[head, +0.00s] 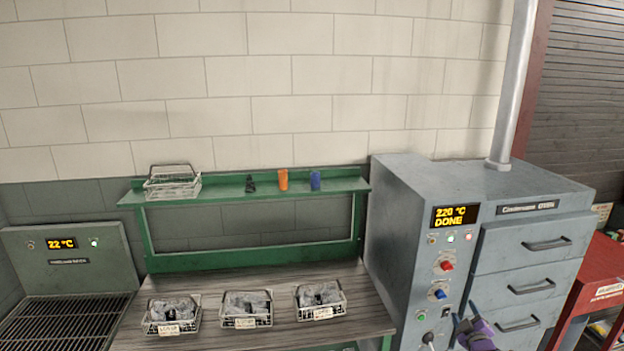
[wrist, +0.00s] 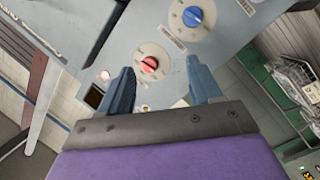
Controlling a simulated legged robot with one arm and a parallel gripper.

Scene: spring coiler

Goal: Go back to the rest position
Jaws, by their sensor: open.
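My gripper (head: 464,328) is at the lower right in the head view, in front of the grey oven (head: 410,215). In the wrist view its two dark fingers (wrist: 160,88) are spread apart with nothing between them. Beyond them the oven panel shows a red knob (wrist: 149,64) and a blue knob (wrist: 192,16). I cannot tell the exact gap between the fingertips and the panel, but no contact shows. In the head view the oven display (head: 455,215) reads 220 °C DONE, and its drawers (head: 530,245) look shut.
Three wire baskets with bagged parts, including the middle basket (head: 246,321), stand on the bench (head: 265,283). A green shelf (head: 222,191) holds an empty-looking basket (head: 172,190), an orange cup (head: 283,179) and a blue cup (head: 315,180). A cooling station (head: 70,261) is left; a red cabinet (head: 600,270) is right.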

